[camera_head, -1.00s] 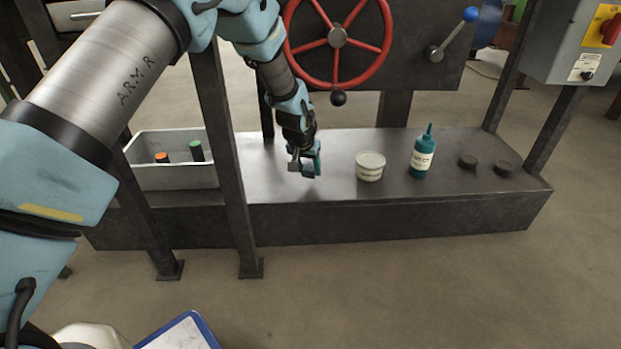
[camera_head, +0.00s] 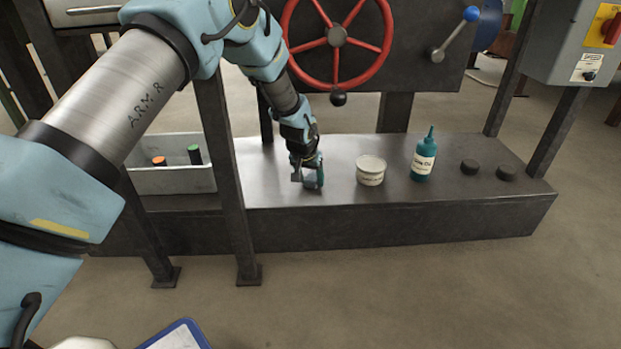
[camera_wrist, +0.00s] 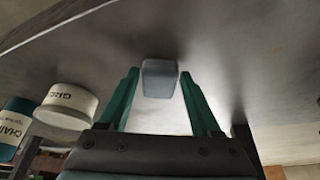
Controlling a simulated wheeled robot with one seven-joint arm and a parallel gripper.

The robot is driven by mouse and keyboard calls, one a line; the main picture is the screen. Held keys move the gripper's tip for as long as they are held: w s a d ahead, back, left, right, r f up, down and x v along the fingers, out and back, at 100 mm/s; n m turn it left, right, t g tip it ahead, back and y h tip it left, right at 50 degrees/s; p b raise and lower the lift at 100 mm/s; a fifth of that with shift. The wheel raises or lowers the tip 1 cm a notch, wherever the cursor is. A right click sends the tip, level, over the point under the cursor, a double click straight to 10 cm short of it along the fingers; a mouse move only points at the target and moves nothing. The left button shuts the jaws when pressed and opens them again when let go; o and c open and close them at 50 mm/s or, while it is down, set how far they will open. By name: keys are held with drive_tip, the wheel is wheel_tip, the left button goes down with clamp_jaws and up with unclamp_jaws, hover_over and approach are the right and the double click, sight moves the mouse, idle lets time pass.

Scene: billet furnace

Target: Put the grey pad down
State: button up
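The grey pad (camera_wrist: 160,78) is a small rounded block between the tips of my gripper's two teal fingers in the wrist view. In the head view my gripper (camera_head: 307,184) points down, low over the front middle of the metal bench (camera_head: 262,178). The pad is hard to make out there among the fingers. I cannot tell whether its underside touches the bench.
A white tub (camera_head: 370,170) stands just right of my gripper, then a teal bottle (camera_head: 422,158) and two dark round pieces (camera_head: 487,169). A grey bin (camera_head: 170,180) is left, behind a dark post (camera_head: 228,190). A red handwheel (camera_head: 337,37) is above. Bench around my gripper is clear.

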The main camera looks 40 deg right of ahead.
drive_tip(key=shift+o, duration=1.3)
drive_tip(key=shift+r, duration=0.4)
drive_tip(key=p+v, duration=0.4)
drive_tip(key=v, duration=0.7)
drive_tip(key=shift+a+r+p, duration=0.2)
drive_tip(key=shift+r+p, duration=0.05)
drive_tip(key=shift+p, duration=0.05)
